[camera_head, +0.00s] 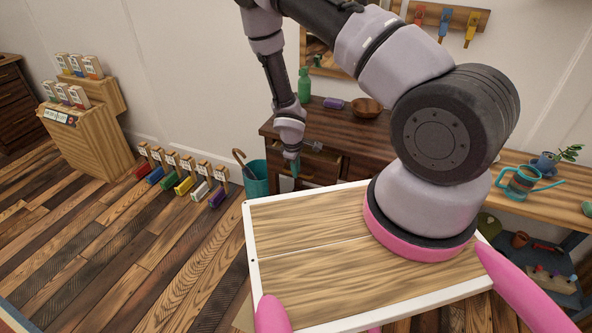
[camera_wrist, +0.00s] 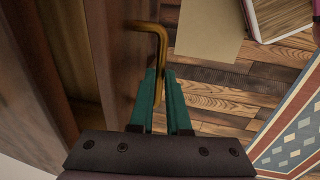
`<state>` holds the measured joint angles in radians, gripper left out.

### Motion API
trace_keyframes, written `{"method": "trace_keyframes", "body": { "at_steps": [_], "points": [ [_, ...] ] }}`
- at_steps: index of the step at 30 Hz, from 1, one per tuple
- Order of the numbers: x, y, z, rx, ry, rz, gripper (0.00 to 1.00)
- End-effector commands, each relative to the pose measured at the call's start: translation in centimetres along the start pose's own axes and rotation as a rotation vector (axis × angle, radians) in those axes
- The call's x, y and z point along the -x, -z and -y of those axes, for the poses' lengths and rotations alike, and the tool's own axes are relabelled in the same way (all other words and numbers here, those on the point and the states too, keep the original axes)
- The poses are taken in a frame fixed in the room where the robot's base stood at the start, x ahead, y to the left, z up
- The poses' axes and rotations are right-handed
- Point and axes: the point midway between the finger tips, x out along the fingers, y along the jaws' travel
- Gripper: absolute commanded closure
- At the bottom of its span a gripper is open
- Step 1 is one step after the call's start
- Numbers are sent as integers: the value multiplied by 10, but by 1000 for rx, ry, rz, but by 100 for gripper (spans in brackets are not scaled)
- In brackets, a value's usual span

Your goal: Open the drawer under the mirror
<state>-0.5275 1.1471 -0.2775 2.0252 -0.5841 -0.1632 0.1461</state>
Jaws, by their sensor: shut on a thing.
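The dark wooden dresser (camera_head: 372,143) stands against the wall beneath the mirror (camera_head: 316,58), which my arm mostly hides. Its drawer (camera_head: 325,162) appears to stand partly out at the left front. In the wrist view, the drawer front (camera_wrist: 118,60) has a darker recess to its left. A bent brass handle (camera_wrist: 161,38) sticks out from that front. My gripper (camera_head: 295,168) is at the drawer's front left. Its green fingers (camera_wrist: 161,75) are shut on the handle's outer bar in the wrist view.
A green bottle (camera_head: 304,86), a purple item (camera_head: 333,103) and a wooden bowl (camera_head: 367,108) are on the dresser top. A teal bin (camera_head: 256,180) stands just left. A bench (camera_head: 550,190) is at right. The plank floor (camera_head: 150,240) at left is mostly clear.

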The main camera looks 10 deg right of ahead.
Motion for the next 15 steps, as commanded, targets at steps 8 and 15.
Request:
{"method": "trace_keyframes", "body": {
  "at_steps": [8, 15],
  "points": [
    [7, 1, 36, 7, 3, 1, 100],
    [20, 1, 99, 6, 1, -1, 100]
  ]
}}
